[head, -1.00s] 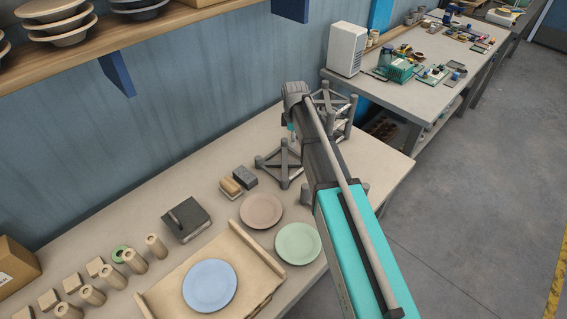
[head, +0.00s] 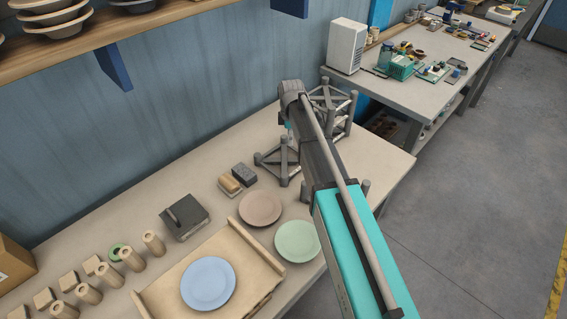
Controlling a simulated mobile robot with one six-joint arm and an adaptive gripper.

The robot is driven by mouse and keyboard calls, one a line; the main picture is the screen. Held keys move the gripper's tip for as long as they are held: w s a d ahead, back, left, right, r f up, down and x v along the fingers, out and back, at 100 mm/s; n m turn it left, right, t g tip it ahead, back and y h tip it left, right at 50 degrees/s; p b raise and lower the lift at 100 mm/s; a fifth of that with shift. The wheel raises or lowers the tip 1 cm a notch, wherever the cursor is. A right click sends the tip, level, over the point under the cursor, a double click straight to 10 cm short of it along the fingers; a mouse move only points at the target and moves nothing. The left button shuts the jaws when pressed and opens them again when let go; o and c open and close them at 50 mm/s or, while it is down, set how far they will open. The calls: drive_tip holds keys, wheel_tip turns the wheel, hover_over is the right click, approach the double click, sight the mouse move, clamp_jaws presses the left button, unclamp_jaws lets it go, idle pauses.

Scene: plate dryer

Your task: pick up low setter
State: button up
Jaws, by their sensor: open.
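A low setter (head: 269,161), a dark grey triangular frame with short posts, stands on the workbench left of my arm. A taller grey setter (head: 348,113) of stacked frames stands behind it, partly covered by my arm. My gripper (head: 289,135) hangs from the wrist at the far end of the arm, above and close to the low setter's back side. Only a small part of it shows; it is open, with nothing seen in it. Its exact gap to the setter cannot be told. More grey posts (head: 364,188) show beside my arm, their frame mostly hidden.
The workbench (head: 135,178) holds a pink plate (head: 261,208), a green plate (head: 297,241), a blue plate (head: 208,283) on a wooden rack (head: 243,247), a dark box (head: 184,218), small blocks (head: 244,175) and several wooden cylinders (head: 153,243). A shelf (head: 75,55) overhangs at upper left.

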drive_tip(key=b, duration=0.6)
hover_over(290, 159)
drive_tip(key=shift+s+f, duration=0.1)
drive_tip(key=shift+f, duration=3.25)
drive_tip(key=shift+f+b, duration=2.6)
drive_tip(key=shift+b, duration=0.05)
clamp_jaws()
